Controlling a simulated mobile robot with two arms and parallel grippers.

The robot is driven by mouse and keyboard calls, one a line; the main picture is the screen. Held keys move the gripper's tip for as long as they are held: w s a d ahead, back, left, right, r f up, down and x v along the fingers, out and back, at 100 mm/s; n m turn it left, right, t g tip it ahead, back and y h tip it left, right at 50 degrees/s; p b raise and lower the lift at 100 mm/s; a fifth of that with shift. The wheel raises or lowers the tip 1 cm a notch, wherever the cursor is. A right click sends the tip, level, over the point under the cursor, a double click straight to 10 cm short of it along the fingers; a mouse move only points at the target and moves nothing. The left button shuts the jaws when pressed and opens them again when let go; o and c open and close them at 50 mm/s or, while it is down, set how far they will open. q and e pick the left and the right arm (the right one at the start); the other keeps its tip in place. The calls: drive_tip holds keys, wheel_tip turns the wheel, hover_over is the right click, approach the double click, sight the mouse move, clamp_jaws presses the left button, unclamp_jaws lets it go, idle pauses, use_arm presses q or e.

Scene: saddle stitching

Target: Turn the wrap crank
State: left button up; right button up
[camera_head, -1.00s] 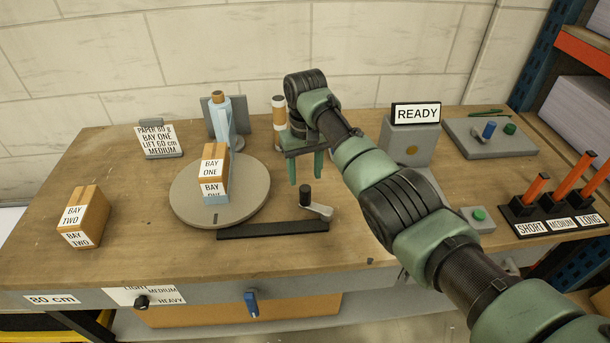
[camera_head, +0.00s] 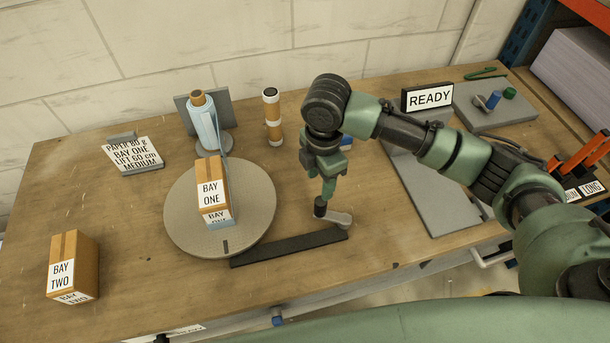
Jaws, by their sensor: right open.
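The wrap crank (camera_head: 338,218) is a short grey arm with an upright black knob (camera_head: 320,208), at the right end of a black bar (camera_head: 285,247) on the bench. My right gripper (camera_head: 327,196) points down, open, with its fingers right at the top of the knob. I cannot tell whether they touch it. The round grey turntable (camera_head: 182,214) is left of the crank. It bears a brown box (camera_head: 211,184) labelled BAY ONE, with pale blue film at its lower part. The film runs up to a blue roll (camera_head: 201,120) behind. My left gripper is out of view.
A BAY TWO box (camera_head: 87,262) stands at the left, and a spec card (camera_head: 133,155) stands behind it. An orange and white roll (camera_head: 272,118) stands at the back. The READY sign (camera_head: 428,97) and a grey plate (camera_head: 440,205) are right of the crank.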

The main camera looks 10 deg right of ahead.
sight(321, 203)
drive_tip(key=shift+s+f+n, duration=0.25)
drive_tip(key=shift+s+n, duration=0.05)
drive_tip(key=shift+s, duration=0.3)
drive_tip(key=f, duration=0.2)
drive_tip(key=s+f+p, duration=0.1)
drive_tip(key=f, duration=0.1)
drive_tip(key=shift+d+f, duration=0.15)
drive_tip(key=shift+d, duration=0.05)
drive_tip(key=shift+w+f, duration=0.15)
drive_tip(key=shift+f, duration=0.6)
drive_tip(key=shift+w+f, duration=0.15)
drive_tip(key=shift+f, duration=0.6)
clamp_jaws()
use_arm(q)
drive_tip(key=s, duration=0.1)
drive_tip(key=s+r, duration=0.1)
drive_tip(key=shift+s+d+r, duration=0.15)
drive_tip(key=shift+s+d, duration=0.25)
